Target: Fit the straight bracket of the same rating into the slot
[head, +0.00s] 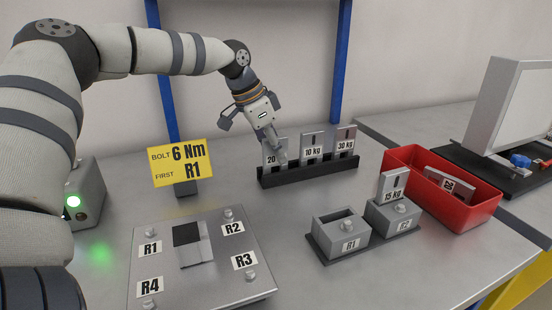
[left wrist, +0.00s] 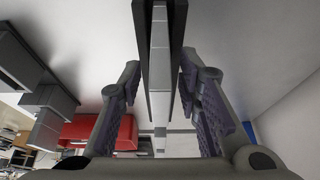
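A black rack (head: 310,170) holds three grey upright plates: one marked 20 (head: 271,158), its unit hidden by my finger, one marked 10 kg (head: 312,148) and one marked 30 kg (head: 345,141). My left gripper (head: 252,130) is at the 20 plate, with a finger in front of it. In the left wrist view its padded fingers (left wrist: 165,105) are apart, either side of the edge-on row; contact cannot be told. A block marked R1 (head: 340,240) has an open top recess. A 15 kg plate (head: 392,186) stands at the block marked R2 (head: 393,220). My right gripper is not in view.
A red bin (head: 470,212) holds a lying plate (head: 448,190), its label unreadable. A bolted panel (head: 240,285) has corners marked R1 to R4 and a central dark-topped block (head: 192,245). A yellow sign (head: 181,163) reads "BOLT 6 Nm FIRST R1". A monitor-like box (head: 500,110) stands right.

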